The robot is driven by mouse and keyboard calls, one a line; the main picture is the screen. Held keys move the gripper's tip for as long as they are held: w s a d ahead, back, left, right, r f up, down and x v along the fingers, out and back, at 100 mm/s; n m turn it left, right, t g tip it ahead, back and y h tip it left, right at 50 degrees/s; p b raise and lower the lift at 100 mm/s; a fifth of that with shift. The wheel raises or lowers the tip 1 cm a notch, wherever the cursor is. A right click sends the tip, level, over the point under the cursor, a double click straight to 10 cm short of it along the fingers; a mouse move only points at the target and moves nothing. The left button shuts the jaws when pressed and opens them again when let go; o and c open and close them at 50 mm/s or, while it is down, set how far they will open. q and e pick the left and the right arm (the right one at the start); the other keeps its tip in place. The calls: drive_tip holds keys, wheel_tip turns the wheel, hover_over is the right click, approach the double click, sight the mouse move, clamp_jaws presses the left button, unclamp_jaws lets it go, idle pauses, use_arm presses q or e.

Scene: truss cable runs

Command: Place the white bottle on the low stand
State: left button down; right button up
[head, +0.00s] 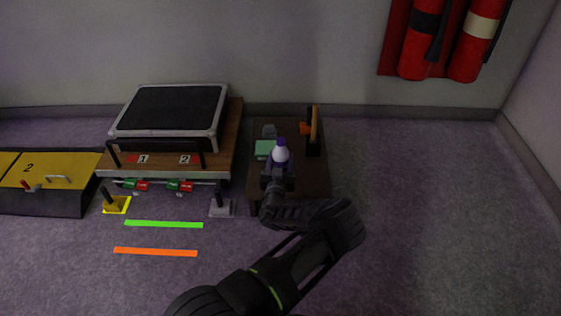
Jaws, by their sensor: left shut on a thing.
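The white bottle (281,153) with a purple cap is upright in my left gripper (279,170), which is shut on it. The gripper and the arm hide the lower part of the bottle. It appears over the dark brown low stand (316,184), whose top shows around it. I cannot tell whether the bottle's base touches the stand. My right gripper is not in view.
A green block (263,149), a grey item and a dark holder with an orange-handled tool (314,130) occupy the stand's back. A wooden table with a black-topped panel (170,108) stands left. Red cylinders (420,45) hang on the wall. Floor at right is clear.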

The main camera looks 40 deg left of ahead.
use_arm(q)
drive_tip(key=c, duration=0.6)
unclamp_jaws()
drive_tip(key=shift+o, duration=0.2)
drive_tip(key=shift+r, duration=0.1)
drive_tip(key=shift+s+d+r, duration=0.15)
drive_tip(key=shift+s, duration=0.1)
drive_tip(key=p+v, duration=0.5)
drive_tip(key=v, duration=0.6)
drive_tip(key=shift+s, duration=0.2)
drive_tip(key=shift+d, duration=0.1)
